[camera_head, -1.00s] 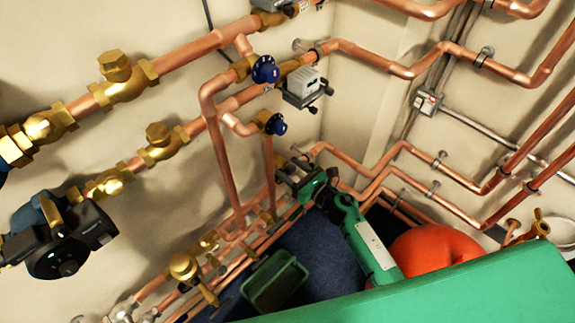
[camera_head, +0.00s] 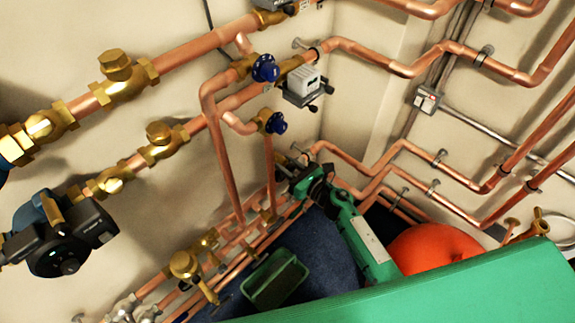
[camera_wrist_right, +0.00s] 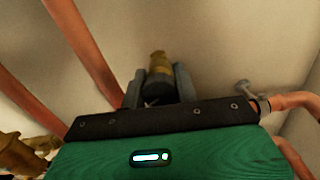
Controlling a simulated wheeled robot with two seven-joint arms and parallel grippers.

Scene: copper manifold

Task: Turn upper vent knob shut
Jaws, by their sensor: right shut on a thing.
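My right gripper (camera_head: 286,167) reaches in from below in the head view, at the low pipes near the wall corner. In the right wrist view my right gripper (camera_wrist_right: 158,88) has its two grey fingers on either side of a small brass knob (camera_wrist_right: 158,66), shut on it. The knob's top shows above the fingers. Its lower part is hidden. In the head view the gripper hides the knob, so I cannot tell for certain from there which vent it belongs to. My left gripper is not in view.
Two blue knobs (camera_head: 265,68) and a grey actuator box (camera_head: 304,86) sit on the pipes above. Copper pipes run along both walls close to my arm. A green bin (camera_head: 275,279) and an orange rounded object (camera_head: 435,254) are below.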

